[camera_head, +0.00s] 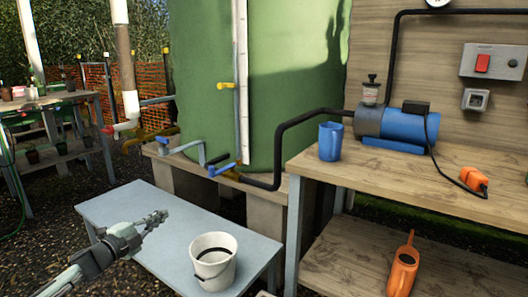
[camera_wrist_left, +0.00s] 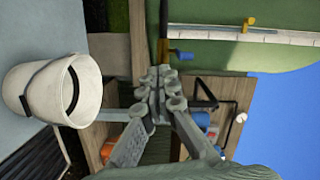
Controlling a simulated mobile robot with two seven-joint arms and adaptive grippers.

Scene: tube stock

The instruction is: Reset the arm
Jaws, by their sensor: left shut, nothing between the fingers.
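My left gripper (camera_head: 155,219) is over the low grey table (camera_head: 105,206) in the head view, to the left of a white bucket. Its fingers are shut with nothing between them, and they also show closed together in the left wrist view (camera_wrist_left: 160,90). My left arm comes in from the lower left. My right gripper is not in view.
The white bucket (camera_head: 213,262) stands on the low table; it also shows in the left wrist view (camera_wrist_left: 62,92). A wooden bench (camera_head: 480,196) at right bears a blue pump (camera_head: 395,124) and a blue mug (camera_head: 330,141). A green tank (camera_head: 290,80) stands behind.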

